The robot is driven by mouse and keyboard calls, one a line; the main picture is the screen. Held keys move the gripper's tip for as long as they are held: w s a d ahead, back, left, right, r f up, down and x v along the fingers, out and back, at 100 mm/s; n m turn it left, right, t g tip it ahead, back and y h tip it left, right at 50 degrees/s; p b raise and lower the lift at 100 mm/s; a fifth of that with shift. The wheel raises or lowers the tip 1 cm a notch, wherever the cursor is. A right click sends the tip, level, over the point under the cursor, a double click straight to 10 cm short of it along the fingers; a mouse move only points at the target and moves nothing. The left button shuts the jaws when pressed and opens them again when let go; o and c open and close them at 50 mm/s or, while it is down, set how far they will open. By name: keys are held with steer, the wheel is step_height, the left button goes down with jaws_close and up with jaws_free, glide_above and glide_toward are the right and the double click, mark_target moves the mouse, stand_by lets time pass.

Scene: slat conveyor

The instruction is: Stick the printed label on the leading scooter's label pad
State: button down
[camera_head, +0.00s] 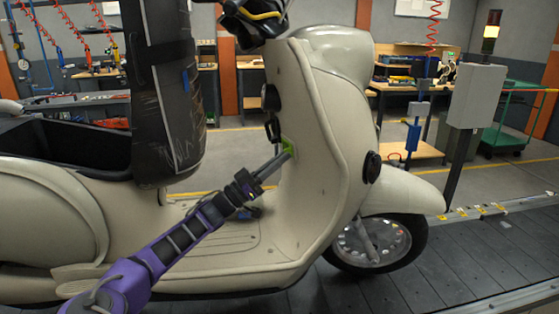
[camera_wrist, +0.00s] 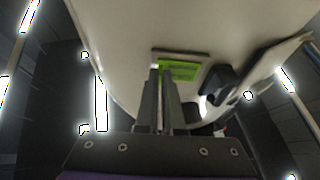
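The cream scooter (camera_head: 325,130) stands upright on the conveyor, front wheel to the right. In the wrist view the green label (camera_wrist: 181,72) lies flat against the cream panel, just below the edge of a grey rectangular pad (camera_wrist: 182,54). My gripper (camera_head: 289,150) reaches up to the label from the lower left. In the wrist view its fingers (camera_wrist: 160,72) are close together and cover the label's left part. I cannot tell whether they touch the label or pinch part of it.
A black protruding part (camera_wrist: 218,82) is right of the label. A grey box on a post (camera_head: 474,96) stands beyond the front wheel. Dark slats (camera_head: 440,265) are bare at lower right.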

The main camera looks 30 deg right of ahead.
steer(key=c, duration=0.6)
jaws_free()
steer(key=shift+o, duration=0.2)
steer(key=a+f, duration=0.1)
steer(key=a, duration=0.6)
stand_by(0.4)
stand_by(0.4)
